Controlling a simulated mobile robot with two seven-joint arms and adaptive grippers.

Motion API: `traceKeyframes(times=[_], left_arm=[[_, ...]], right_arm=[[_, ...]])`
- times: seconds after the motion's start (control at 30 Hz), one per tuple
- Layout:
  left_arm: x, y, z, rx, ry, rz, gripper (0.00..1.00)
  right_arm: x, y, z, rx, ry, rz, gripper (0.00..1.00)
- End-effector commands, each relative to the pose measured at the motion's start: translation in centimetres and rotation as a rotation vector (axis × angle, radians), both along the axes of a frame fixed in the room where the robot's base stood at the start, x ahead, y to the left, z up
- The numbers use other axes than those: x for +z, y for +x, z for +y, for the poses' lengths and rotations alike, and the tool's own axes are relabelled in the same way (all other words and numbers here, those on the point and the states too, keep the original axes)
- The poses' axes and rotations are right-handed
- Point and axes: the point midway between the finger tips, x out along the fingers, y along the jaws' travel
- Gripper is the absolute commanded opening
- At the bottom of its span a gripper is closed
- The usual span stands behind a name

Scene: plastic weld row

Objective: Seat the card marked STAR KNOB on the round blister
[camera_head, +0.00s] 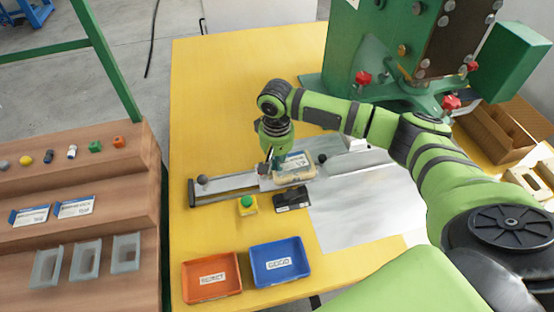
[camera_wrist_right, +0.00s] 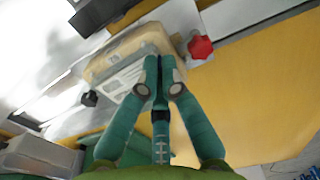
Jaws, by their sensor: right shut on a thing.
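My right gripper (camera_head: 277,168) is over the tan nest (camera_head: 298,177) on the slide fixture. It is shut on the edge of a pale card (camera_head: 295,160), which lies over the nest with a blue band showing. In the right wrist view the closed teal fingertips (camera_wrist_right: 158,72) meet at the card (camera_wrist_right: 125,80), inside or just above the tan nest (camera_wrist_right: 105,62). The card's print is too small to read, and the fingers cover part of it. The blister under the card is hidden, so I cannot tell whether they touch. My left gripper is not in view.
Two cards (camera_head: 75,207), grey trays (camera_head: 86,260) and several small parts (camera_head: 95,146) sit on the left rack. A green button box (camera_head: 247,206) and black device (camera_head: 292,198) stand before the fixture. An orange REJECT tray (camera_head: 212,292) and blue GOOD tray (camera_head: 280,281) lie in front. A green press (camera_head: 400,50) stands behind.

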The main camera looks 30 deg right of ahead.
Motion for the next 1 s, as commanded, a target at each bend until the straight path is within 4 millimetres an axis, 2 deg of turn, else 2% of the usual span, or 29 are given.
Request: traceKeyframes(times=[0.6, 0.63, 0.67, 0.7, 1.0], left_arm=[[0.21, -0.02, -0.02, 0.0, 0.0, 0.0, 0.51], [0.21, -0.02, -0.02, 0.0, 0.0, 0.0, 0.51], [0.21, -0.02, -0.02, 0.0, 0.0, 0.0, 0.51], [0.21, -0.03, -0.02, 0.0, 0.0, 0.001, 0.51], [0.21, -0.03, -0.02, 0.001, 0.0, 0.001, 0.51]], right_arm=[[-0.76, -0.04, -0.03, -0.001, -0.001, 0.001, 0.0], [-0.76, -0.04, -0.03, -0.001, -0.001, 0.001, 0.18], [-0.76, -0.04, -0.03, -0.001, -0.001, 0.001, 0.3], [-0.77, -0.04, -0.03, -0.001, -0.002, 0.002, 0.33], [-0.84, -0.14, -0.01, 0.0, -0.001, 0.005, 0.33]])
